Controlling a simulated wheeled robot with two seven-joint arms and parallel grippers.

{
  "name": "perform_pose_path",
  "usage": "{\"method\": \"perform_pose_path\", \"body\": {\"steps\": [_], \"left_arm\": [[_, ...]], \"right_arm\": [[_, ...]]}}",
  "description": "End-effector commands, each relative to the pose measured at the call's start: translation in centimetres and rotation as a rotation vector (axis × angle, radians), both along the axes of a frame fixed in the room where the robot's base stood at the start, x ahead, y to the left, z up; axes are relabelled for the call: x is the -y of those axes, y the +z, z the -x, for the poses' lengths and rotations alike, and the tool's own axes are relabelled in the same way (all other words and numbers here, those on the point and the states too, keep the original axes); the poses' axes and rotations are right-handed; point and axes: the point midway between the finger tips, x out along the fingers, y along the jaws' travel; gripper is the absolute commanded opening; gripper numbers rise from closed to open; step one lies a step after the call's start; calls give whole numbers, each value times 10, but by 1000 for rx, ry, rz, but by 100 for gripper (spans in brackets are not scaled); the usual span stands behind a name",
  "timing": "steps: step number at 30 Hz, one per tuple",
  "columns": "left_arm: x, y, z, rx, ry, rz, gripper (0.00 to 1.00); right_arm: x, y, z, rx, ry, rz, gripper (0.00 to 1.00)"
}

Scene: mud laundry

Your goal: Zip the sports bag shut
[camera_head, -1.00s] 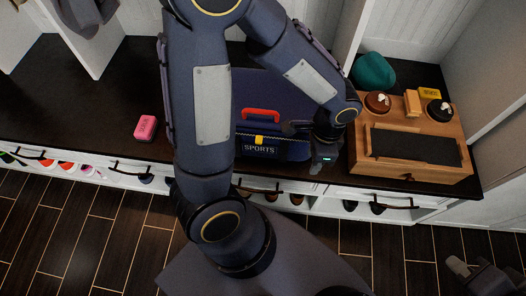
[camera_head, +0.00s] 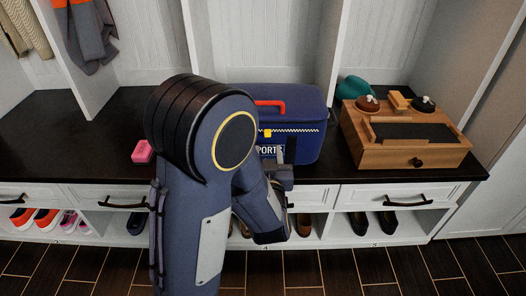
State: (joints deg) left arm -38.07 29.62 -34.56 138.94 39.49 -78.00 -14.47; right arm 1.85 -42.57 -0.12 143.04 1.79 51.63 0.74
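The navy blue sports bag (camera_head: 303,104) stands on the dark bench top, its left part hidden behind my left arm. It has a red handle (camera_head: 270,103) on top and a white "SPORTS" label, partly covered, on its front. A pale zip line (camera_head: 302,130) runs along the upper front, with a yellow zip pull (camera_head: 267,133) on its visible left part. My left gripper (camera_head: 289,153) is in front of the bag's lower front, below and right of the pull. Its fingers are small and dark against the bag, so their opening is unclear. My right gripper is out of view.
A wooden box (camera_head: 398,156) with a dark top panel stands right of the bag, with a teal item (camera_head: 355,88) behind it. A pink block (camera_head: 142,152) lies to the left. Shoes fill cubbies below the bench top. Bare bench top lies at the far left.

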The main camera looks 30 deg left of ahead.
Motion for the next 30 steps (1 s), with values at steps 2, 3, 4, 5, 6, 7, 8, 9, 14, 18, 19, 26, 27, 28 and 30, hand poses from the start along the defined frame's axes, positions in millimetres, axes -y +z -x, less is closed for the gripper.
{"method": "perform_pose_path", "body": {"steps": [2,3,4,5,6,7,8,9,14,18,19,26,27,28,30], "left_arm": [[-7,0,-9,2,5,0,40],[-10,0,-14,3,4,-1,40],[-13,0,-18,2,4,0,40],[-15,-1,-23,3,3,1,40],[-19,-1,-29,3,3,1,40],[-22,-1,-33,3,4,1,40],[-24,-1,-37,3,3,1,40],[-27,0,-42,2,1,0,40],[-35,0,-57,1,-1,1,40],[-38,1,-62,-1,-2,1,40],[-38,1,-62,-1,-2,1,40],[-37,1,-62,-1,-3,1,33],[-37,1,-62,-1,-3,1,28],[-37,1,-62,-2,-3,1,24],[-37,1,-62,-2,-3,1,15]], "right_arm": [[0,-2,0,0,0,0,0],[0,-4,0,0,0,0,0],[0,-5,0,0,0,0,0],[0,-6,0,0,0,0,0],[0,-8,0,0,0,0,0],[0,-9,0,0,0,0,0],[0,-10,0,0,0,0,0],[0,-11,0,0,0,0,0],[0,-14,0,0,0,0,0],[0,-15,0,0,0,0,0],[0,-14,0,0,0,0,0],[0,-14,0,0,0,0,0],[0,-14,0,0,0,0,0],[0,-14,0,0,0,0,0],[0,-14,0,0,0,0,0]]}}
